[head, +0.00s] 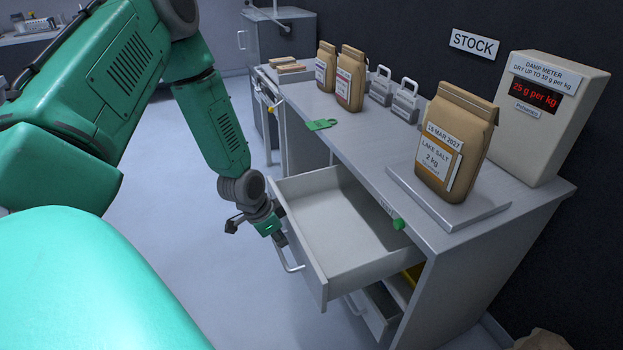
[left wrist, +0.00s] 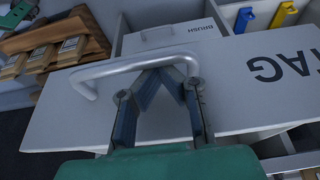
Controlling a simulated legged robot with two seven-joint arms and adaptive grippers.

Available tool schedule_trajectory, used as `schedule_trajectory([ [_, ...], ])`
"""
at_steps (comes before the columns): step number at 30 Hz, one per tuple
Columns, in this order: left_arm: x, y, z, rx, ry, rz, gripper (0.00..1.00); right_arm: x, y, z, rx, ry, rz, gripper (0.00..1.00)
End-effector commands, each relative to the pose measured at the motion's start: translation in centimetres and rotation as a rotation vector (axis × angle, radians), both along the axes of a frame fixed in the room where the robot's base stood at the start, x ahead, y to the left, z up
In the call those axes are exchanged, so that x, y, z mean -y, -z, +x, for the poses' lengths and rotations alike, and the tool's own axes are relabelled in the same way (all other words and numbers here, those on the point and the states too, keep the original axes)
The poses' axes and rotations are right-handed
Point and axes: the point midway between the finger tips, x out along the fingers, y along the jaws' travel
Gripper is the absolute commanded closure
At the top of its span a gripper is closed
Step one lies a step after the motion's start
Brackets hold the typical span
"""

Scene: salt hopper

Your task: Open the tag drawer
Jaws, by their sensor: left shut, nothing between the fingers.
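The tag drawer (head: 343,222) stands pulled out from the grey bench, and its white inside looks empty. Its front panel, lettered TAG, shows upside down in the left wrist view (left wrist: 245,70). A curved metal handle (left wrist: 115,70) is on that front; it also shows in the head view (head: 292,262). My left gripper (head: 277,238) is at the drawer front by the handle. In the left wrist view its fingers (left wrist: 168,76) are shut, with tips together at the handle's bar, and hold nothing. My right gripper is out of view.
The bench top (head: 350,140) bears paper salt bags (head: 455,140), a scale plate (head: 447,200) and a damp meter (head: 545,125). A lower drawer (head: 375,310) is partly out below. A drawer lettered BRUSH (left wrist: 170,38) shows in the left wrist view. The floor left of the bench is clear.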

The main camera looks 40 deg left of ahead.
Motion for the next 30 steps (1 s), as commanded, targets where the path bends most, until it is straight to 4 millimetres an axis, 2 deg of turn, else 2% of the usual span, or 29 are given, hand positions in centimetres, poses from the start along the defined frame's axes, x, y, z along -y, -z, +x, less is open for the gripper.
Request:
schedule_trajectory([
  [1,-0.3,-0.4,-1.0,-0.003,-0.001,-0.002,1.00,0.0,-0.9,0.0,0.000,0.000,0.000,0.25],
  [3,-0.8,-0.4,-2.1,-0.001,-0.001,0.000,1.00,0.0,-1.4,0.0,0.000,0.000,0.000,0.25],
  [10,-1.7,-0.1,-4.2,0.000,0.001,0.002,1.00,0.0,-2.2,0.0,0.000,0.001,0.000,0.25],
  [24,-1.9,0.1,-4.5,0.000,0.002,0.001,1.00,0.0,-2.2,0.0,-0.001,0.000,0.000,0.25],
  [30,-1.8,-0.6,-4.3,0.001,0.002,0.002,1.00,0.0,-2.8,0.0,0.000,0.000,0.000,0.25],
])
